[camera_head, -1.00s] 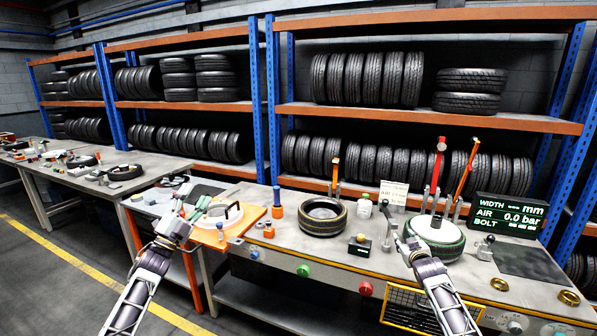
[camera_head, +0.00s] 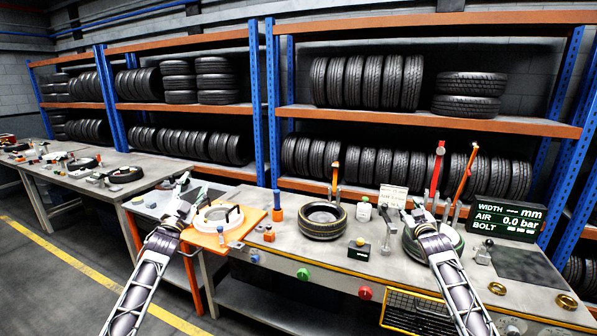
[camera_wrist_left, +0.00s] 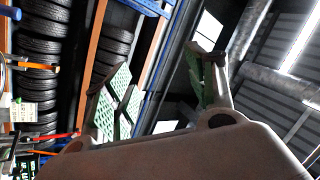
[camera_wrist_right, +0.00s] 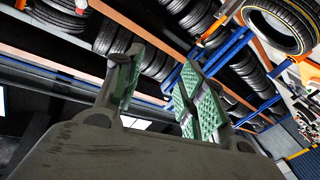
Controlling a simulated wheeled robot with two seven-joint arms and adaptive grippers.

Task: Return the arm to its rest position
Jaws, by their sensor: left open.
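My left gripper (camera_head: 186,203) is at the left in the head view, in front of the orange tray (camera_head: 247,226) with a white ring part (camera_head: 211,222). In the left wrist view its green-padded fingers (camera_wrist_left: 157,85) stand apart with nothing between them. My right gripper (camera_head: 418,212) is in front of the green-rimmed tyre (camera_head: 412,247) on the bench and hides part of it. In the right wrist view its fingers (camera_wrist_right: 158,85) stand apart and empty. Both grippers point upward, away from me. I cannot tell whether the right one touches the tyre.
A display (camera_head: 508,217) stands at the right. Tyre racks (camera_head: 430,118) stand behind. Floor is free at the left.

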